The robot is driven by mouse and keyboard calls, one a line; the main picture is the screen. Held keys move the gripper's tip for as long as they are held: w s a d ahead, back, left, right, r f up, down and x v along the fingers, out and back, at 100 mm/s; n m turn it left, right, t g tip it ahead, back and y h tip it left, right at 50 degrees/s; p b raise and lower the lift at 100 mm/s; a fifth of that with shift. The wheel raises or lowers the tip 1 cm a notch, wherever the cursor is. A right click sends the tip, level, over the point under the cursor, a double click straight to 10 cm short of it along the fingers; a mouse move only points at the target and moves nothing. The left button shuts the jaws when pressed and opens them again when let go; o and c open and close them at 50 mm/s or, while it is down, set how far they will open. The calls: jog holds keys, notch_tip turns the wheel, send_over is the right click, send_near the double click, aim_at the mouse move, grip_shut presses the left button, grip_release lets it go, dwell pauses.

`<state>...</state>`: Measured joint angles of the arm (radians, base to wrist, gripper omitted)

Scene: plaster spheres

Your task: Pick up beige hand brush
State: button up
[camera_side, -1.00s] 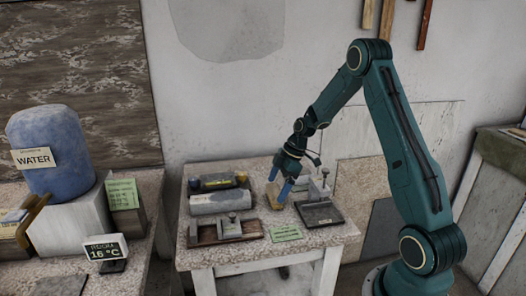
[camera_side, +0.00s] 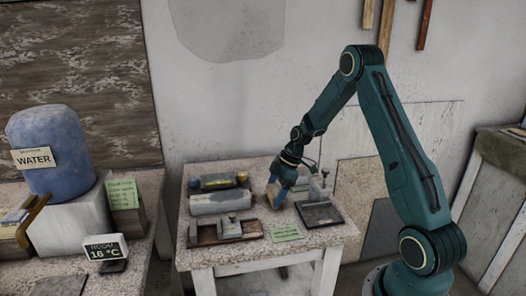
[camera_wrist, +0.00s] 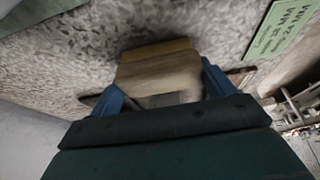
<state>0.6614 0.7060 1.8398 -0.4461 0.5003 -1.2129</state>
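The beige hand brush (camera_side: 277,195) stands on the speckled table top, partly hidden by my gripper in the side view. In the wrist view it shows as a pale block (camera_wrist: 158,76) with a tan-yellow far edge, slightly blurred. My gripper (camera_side: 279,190) points down at the brush. In the wrist view its blue fingers (camera_wrist: 161,78) lie one on each side of the brush, spread about as wide as it. I see no clear sign that they press on it. The brush's lower part is hidden.
A grey roll (camera_side: 222,202) and a dark tray (camera_side: 225,231) lie left of the brush. A dark plate with an upright post (camera_side: 320,213) stands close on the right. A green note (camera_side: 286,233) lies in front near the table edge.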

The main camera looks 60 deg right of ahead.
aim_at(275, 189)
jog(key=shift+r, duration=0.1)
notch_tip(275, 189, up, 20)
jog(key=shift+f, duration=0.1)
dwell(0.9)
jog(key=shift+o, duration=1.2)
jog(key=shift+c, duration=0.8)
